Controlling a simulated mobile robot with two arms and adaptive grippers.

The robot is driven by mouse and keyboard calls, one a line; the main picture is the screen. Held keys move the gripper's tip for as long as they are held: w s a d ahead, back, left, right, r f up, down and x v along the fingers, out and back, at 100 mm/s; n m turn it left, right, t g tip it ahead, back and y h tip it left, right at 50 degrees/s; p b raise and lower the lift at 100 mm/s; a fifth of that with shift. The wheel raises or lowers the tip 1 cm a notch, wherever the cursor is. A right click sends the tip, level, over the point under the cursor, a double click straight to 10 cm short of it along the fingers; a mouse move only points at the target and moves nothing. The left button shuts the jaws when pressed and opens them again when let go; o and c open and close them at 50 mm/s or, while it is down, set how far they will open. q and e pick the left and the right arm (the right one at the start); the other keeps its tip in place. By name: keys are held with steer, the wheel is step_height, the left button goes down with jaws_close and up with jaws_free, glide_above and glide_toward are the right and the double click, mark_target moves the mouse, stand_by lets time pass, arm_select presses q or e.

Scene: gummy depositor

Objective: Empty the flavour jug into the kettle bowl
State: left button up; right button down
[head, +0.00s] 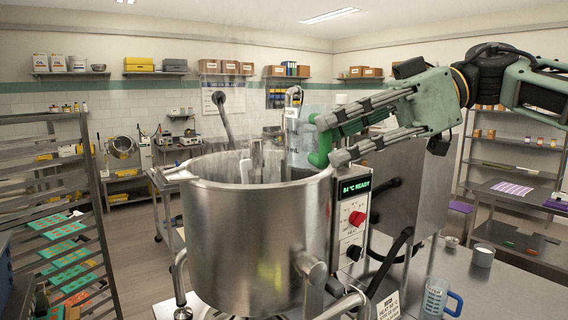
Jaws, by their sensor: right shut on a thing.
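The kettle bowl (245,245) is a large steel pot in the middle, with a stirrer shaft and paddle inside; its floor is hidden by the near wall. A clear jug (304,132) with a green handle (321,147) is at the bowl's right rear rim, looking about upright. My right gripper (334,139) comes in from the right and is shut on the green handle. Whether the jug touches the rim, and what is in it, I cannot tell. My left gripper is out of view.
A control box (350,220) reading "84 °C READY" stands right of the bowl. A tray rack (95,190) stands at left.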

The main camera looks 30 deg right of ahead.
steer(key=shift+s+a+f+b, duration=0.1)
steer(key=shift+s+f+b, duration=0.2)
steer(key=shift+b, duration=0.25)
steer(key=s+a+b, duration=0.3)
steer(key=s, duration=0.3)
steer(key=shift+a+r, duration=0.2)
steer(key=shift+s, duration=0.1)
